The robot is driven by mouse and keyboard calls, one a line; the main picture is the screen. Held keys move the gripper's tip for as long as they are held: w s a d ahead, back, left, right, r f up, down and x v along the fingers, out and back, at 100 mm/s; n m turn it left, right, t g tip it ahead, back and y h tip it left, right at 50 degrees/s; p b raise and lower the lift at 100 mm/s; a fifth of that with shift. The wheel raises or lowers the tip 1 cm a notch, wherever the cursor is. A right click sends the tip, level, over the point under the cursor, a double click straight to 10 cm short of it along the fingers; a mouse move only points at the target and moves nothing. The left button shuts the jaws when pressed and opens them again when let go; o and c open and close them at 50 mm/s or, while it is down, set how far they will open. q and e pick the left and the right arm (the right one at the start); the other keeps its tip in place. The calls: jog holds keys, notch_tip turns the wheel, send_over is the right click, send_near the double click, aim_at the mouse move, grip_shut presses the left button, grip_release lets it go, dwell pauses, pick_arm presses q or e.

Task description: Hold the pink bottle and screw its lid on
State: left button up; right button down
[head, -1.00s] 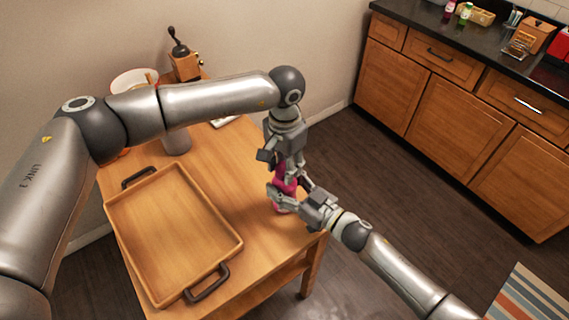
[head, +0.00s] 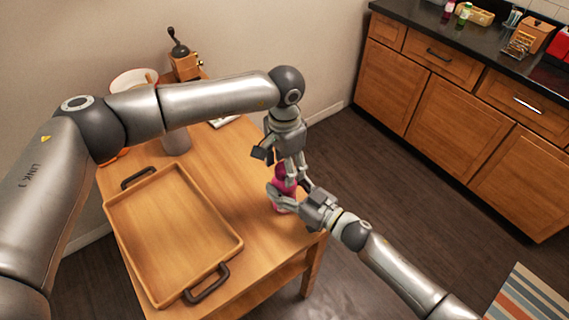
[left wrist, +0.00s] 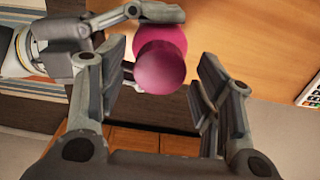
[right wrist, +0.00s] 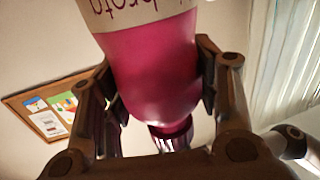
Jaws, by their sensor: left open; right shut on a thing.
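The bottle fills the middle of the right wrist view (right wrist: 150,65), between the fingers. The darker pink lid (right wrist: 171,136) is at the bottle's neck end; whether it is fully seated I cannot tell. My left gripper (head: 279,163) points down from above, open. In the left wrist view the round lid top (left wrist: 160,68) lies between its spread fingers (left wrist: 160,100), with visible gaps on both sides.
A wooden tray (head: 125,227) with dark handles covers the table's left part. The table (head: 225,150) is bare between tray and bottle. A counter with cabinets (head: 440,105) is across the floor.

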pick_arm(q)
jog(key=shift+r, duration=2.25)
jog(key=shift+c, duration=0.2)
